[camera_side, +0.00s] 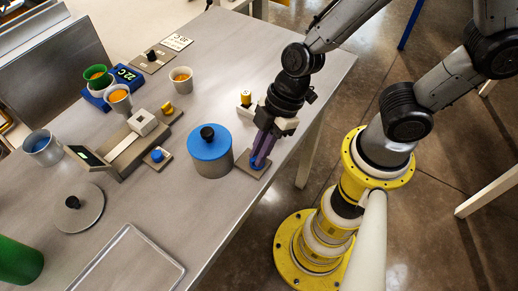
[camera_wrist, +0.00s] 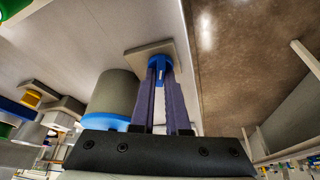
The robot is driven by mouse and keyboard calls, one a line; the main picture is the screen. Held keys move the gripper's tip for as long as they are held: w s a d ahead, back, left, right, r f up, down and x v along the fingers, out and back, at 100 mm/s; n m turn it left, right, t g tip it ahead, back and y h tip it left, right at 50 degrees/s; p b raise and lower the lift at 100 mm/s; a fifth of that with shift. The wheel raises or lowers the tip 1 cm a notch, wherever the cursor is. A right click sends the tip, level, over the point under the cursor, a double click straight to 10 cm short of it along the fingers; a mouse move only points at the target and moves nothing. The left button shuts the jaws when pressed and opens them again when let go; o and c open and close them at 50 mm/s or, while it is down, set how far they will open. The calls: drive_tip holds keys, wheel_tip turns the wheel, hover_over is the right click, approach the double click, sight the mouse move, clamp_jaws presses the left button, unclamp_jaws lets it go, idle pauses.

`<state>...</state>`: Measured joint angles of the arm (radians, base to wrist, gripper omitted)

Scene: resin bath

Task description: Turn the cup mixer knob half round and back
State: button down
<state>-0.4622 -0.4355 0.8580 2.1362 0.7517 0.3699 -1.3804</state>
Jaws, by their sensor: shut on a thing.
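My gripper (camera_wrist: 161,72) points down and is shut on a blue knob (camera_wrist: 157,63), one purple finger on each side of it. The knob has a pale mark on its side and sits on a small flat grey-brown plate (camera_wrist: 140,52). In the side view my gripper (camera_side: 257,162) is at the right edge of the table, and its fingers cover most of the knob. The plate (camera_side: 246,170) lies flat on the table there. No label on this knob can be read.
A large grey pot with a blue lid (camera_side: 210,143) stands close left of my gripper. A small yellow-topped item (camera_side: 246,97) stands behind it. Further left are a blue knob on a plate (camera_side: 157,156), a yellow knob (camera_side: 167,107), several cups and a blue scale (camera_side: 126,74). A tray (camera_side: 128,262) lies in front.

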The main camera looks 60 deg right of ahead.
drive_tip(key=shift+s+a+m+t+h, duration=0.1)
drive_tip(key=shift+m+t+h, duration=0.2)
drive_tip(key=shift+m, duration=0.85)
drive_tip(key=shift+s+m+t+h, duration=0.15)
drive_tip(key=shift+m+t, duration=0.25)
drive_tip(key=shift+m, duration=0.75)
drive_tip(key=shift+w+m+t, duration=0.1)
drive_tip(key=shift+m+t, duration=0.2)
drive_tip(key=shift+m, duration=0.5)
drive_tip(key=c, duration=0.9)
unclamp_jaws()
drive_tip(key=shift+n, duration=0.7)
